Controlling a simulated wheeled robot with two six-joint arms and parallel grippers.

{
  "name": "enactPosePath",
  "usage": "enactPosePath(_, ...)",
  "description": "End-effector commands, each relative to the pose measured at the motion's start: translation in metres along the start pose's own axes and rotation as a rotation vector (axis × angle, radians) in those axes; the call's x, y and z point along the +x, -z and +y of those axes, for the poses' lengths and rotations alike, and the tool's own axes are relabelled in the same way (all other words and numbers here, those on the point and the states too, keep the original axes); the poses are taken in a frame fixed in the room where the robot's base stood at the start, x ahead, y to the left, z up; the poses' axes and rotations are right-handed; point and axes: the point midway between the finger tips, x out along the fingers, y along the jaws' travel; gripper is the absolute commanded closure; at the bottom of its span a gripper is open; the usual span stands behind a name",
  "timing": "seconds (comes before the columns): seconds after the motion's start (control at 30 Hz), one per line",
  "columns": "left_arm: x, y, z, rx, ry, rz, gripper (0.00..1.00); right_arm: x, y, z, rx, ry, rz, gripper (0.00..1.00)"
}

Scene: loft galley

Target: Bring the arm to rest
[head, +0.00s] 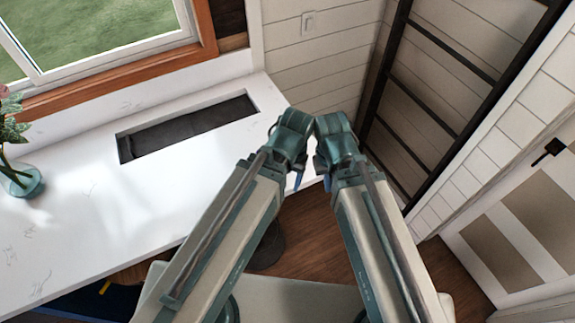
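My two arms come in from the bottom of the head view and lean toward each other, their far ends close together near the middle. My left gripper (298,181) shows only as a small blue tip below its wrist, over the edge of the counter. My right gripper (326,184) shows as a small blue tip below its wrist, over the wooden floor. The wrists hide most of both grippers, so I cannot see how their fingers stand. No object shows in either one.
A white counter (70,240) with a dark rectangular recess (185,128) runs along the left under a window. A glass vase with a plant (20,180) stands at its left end. A dark ladder (420,110) leans at the right. A panelled door (530,225) is at far right.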

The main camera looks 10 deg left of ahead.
Motion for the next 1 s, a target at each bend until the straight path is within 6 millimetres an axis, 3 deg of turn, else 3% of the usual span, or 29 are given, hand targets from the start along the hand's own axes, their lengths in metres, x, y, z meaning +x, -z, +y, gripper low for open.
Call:
enactPosePath(0.17,0.015,0.001,0.001,0.002,0.0,0.0,0.35,0.015,0.001,-0.001,-0.002,0.0,0.0,1.0)
enactPosePath(0.27,0.034,0.002,0.003,0.005,0.0,0.001,0.35,0.034,0.002,-0.003,-0.004,-0.001,0.001,1.0)
enactPosePath(0.8,0.2,0.013,0.018,0.029,0.004,0.004,0.35,0.2,0.013,-0.018,-0.027,-0.005,0.004,1.0)
enactPosePath(1.0,0.223,0.015,0.02,0.035,0.005,0.005,0.35,0.223,0.014,-0.02,-0.033,-0.006,0.005,1.0)
